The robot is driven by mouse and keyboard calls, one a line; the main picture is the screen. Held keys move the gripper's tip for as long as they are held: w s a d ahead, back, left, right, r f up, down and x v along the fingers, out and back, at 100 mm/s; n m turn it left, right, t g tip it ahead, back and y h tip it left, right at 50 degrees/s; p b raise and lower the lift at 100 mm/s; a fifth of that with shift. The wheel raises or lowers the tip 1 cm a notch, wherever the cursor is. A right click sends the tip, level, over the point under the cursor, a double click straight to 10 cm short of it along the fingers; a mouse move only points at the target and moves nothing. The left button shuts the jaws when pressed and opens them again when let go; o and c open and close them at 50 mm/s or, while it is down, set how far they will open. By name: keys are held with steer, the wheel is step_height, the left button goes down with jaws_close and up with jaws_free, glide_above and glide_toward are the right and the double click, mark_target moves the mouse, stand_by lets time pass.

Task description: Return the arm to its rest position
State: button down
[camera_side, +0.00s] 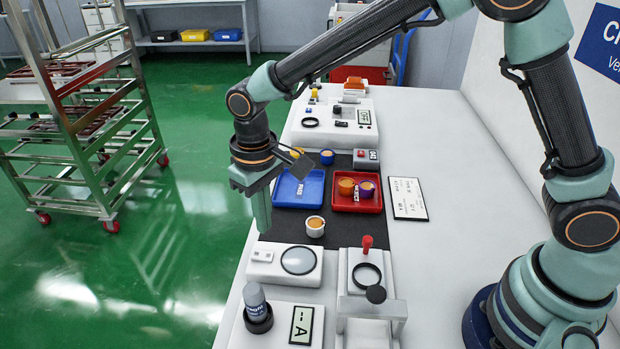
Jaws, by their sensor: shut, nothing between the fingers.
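My gripper (262,222) hangs pointing down at the left edge of the white table, in front of and left of the blue tray. Its fingers are together with nothing between them. My arm reaches in from the right, across the top of the picture, and bends down at the left. The gripper is apart from the white cup with orange filling (315,227), which stands upright on the dark mat (285,228) to its right. From this single view I cannot tell the gripper's exact height above the table.
The blue tray (309,201) lies partly behind my wrist. The red tray (343,207) holds an orange cup (346,186) and a purple cup (366,188). A blue cup (327,157) stands behind. Devices, including a lens unit (297,260) and a red-handled press (367,244), stand in front.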

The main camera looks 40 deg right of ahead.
steer(key=s+d+r+m+t, duration=0.2)
steer(key=s+d+r+t, duration=0.1)
steer(key=d+r, duration=0.9)
steer(key=s+d+r+m+t, duration=0.1)
steer(key=s+d+r+t, duration=0.1)
steer(key=s+d, duration=0.6)
steer(key=shift+d+r+t, duration=0.15)
steer(key=shift+d+t, duration=0.15)
steer(key=shift+d, duration=0.9)
